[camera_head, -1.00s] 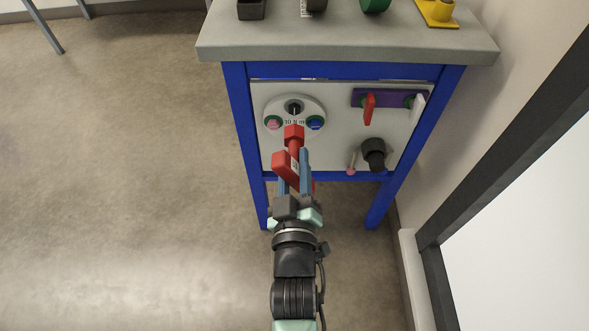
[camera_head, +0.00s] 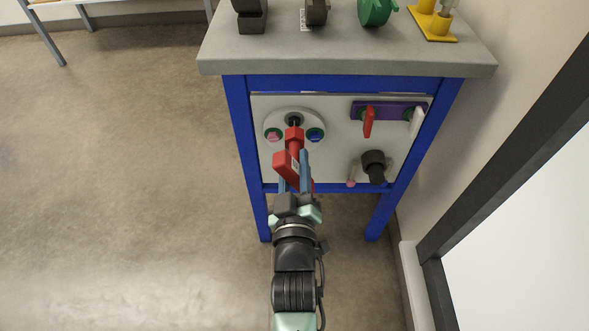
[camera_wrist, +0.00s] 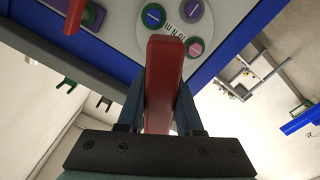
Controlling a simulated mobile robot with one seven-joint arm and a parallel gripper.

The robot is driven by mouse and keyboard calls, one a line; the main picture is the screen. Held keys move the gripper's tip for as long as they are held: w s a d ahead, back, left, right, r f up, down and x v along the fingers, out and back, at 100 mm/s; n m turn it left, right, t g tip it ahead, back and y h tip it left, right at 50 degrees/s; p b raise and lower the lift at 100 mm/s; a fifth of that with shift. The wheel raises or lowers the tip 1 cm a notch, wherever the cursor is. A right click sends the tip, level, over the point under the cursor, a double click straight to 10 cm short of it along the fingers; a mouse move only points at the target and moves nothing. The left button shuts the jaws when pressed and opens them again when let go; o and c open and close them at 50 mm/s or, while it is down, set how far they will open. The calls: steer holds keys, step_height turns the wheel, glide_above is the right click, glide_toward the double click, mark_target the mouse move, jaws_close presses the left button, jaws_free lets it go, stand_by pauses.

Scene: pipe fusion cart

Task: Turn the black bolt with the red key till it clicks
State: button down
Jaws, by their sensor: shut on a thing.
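The red key (camera_head: 293,140) is held in my gripper (camera_head: 293,170), which is shut on its handle in front of the cart's panel. In the wrist view the red key (camera_wrist: 164,85) stands between the two blue fingers of my gripper (camera_wrist: 160,108). The black bolt (camera_head: 294,120) sits in a round white plate (camera_head: 309,114) at the panel's upper left. The key's head overlaps the lower part of the bolt in the head view. I cannot tell whether they touch. In the wrist view the key hides the bolt.
A pink knob (camera_head: 273,135) and a blue knob (camera_head: 316,135) flank the bolt. Red (camera_head: 369,122) and white (camera_head: 417,122) levers and a black knob (camera_head: 374,163) are on the right. The grey top (camera_head: 350,62) overhangs the panel. Open floor lies left.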

mark_target(294, 144)
steer(key=shift+w+r, duration=0.1)
steer(key=shift+w, duration=1.7)
steer(key=shift+w, duration=0.25)
steer(key=shift+m, duration=1.5)
steer(key=shift+m, duration=1.5)
